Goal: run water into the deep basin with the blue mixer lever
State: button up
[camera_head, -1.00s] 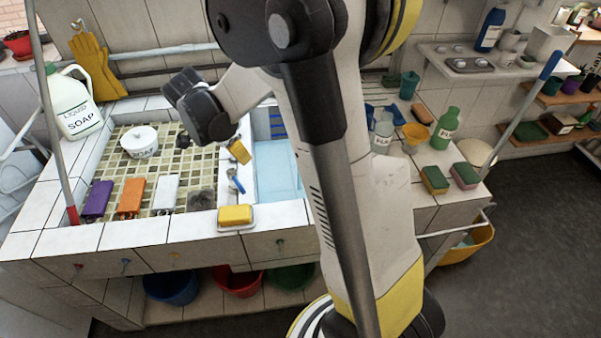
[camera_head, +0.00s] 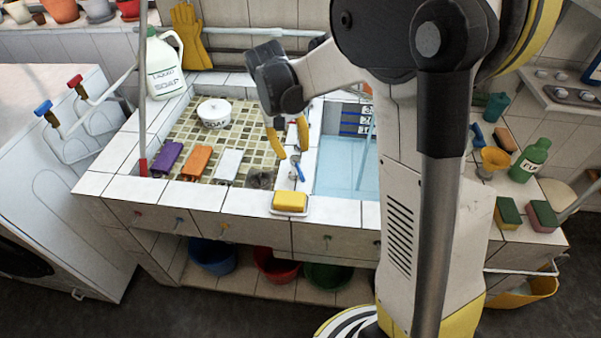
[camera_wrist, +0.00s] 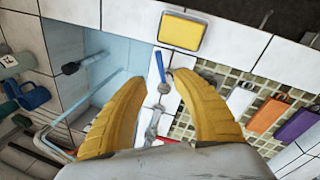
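The blue mixer lever (camera_head: 298,170) sits on the tiled divider between the shallow tiled basin and the deep basin (camera_head: 340,180). In the wrist view the blue lever (camera_wrist: 160,66) stands out from a metal fitting, between and just beyond my fingertips. My gripper (camera_head: 291,153) has yellow fingers, spread apart and empty, pointing down over the divider. In the wrist view my gripper (camera_wrist: 161,80) straddles the lever without visible contact. The deep basin holds pale blue water; a thin pale-blue vertical line is seen over it, and I cannot tell whether it is flowing water.
A yellow sponge on a dish (camera_head: 290,202) lies on the front ledge near the lever. The shallow basin holds a white pot (camera_head: 214,112) and purple, orange and white blocks. A soap jug (camera_head: 163,66) stands back left. Green bottle (camera_head: 530,160) and sponges are at right.

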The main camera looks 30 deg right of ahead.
aim_at(300, 173)
jog(key=f+b, duration=0.1)
jog(key=f, duration=0.2)
jog(key=d+f+b, duration=0.1)
jog(key=f, duration=0.2)
jog(key=d+f+b, duration=0.1)
jog(key=f, duration=0.3)
jog(key=shift+s+b, duration=0.15)
jog(key=shift+b, duration=0.15)
jog(key=shift+r, duration=0.1)
grip_shut()
